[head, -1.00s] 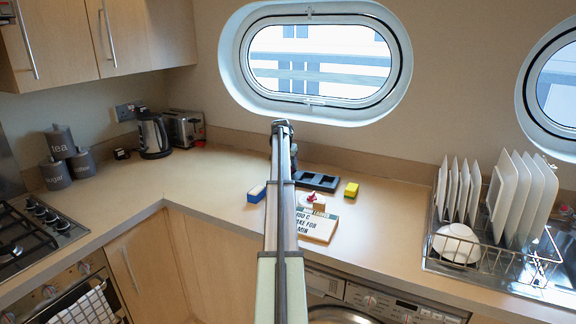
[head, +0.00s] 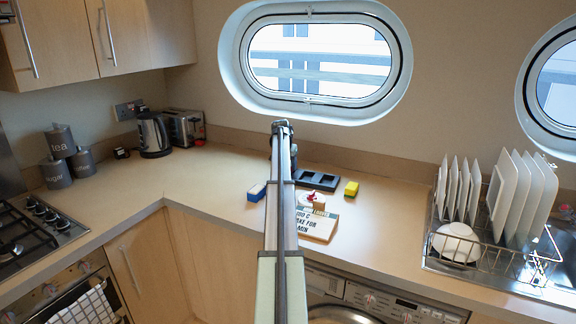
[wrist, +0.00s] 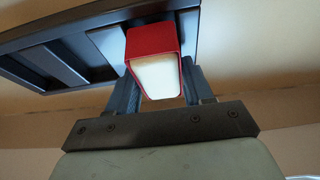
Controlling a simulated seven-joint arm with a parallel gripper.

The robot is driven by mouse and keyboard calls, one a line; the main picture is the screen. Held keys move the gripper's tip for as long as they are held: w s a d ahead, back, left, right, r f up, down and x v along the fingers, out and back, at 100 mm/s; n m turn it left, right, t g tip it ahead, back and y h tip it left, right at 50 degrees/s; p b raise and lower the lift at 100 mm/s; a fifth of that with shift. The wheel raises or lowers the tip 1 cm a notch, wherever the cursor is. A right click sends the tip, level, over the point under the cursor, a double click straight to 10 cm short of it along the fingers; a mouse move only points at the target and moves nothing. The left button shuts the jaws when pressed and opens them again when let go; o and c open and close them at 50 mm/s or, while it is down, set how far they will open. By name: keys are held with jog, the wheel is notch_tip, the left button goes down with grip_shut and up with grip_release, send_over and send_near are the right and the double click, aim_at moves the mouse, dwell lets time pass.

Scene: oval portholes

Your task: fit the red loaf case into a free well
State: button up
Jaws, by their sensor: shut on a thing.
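The red loaf case (wrist: 148,42) has a pale cream filling that faces the wrist camera. My gripper (wrist: 162,88) is shut on it, one dark finger on each side. The dark tray (wrist: 188,35) with wells lies beyond the case in the wrist view. The case overlaps the tray's right part there, and I cannot tell whether it touches the tray. The wells seen left of the case look empty. In the head view the tray (head: 318,188) lies on the counter below the oval window, partly behind my arm. My gripper and the red case are hidden there.
A blue-and-white block (head: 256,192) lies left of my arm. A yellow block (head: 351,188) sits right of the tray. A lettered board (head: 318,228), with a small red-topped item (head: 312,199) at its back edge, lies in front. A dish rack (head: 490,250) stands far right.

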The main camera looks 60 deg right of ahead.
jog(key=shift+f, duration=0.5)
dwell(0.5)
jog(key=shift+r, duration=0.6)
jog(key=o, duration=1.2)
jog(key=shift+o, duration=0.2)
jog(key=o, duration=0.3)
jog(key=shift+r, duration=0.1)
jog(key=shift+r, duration=3.4)
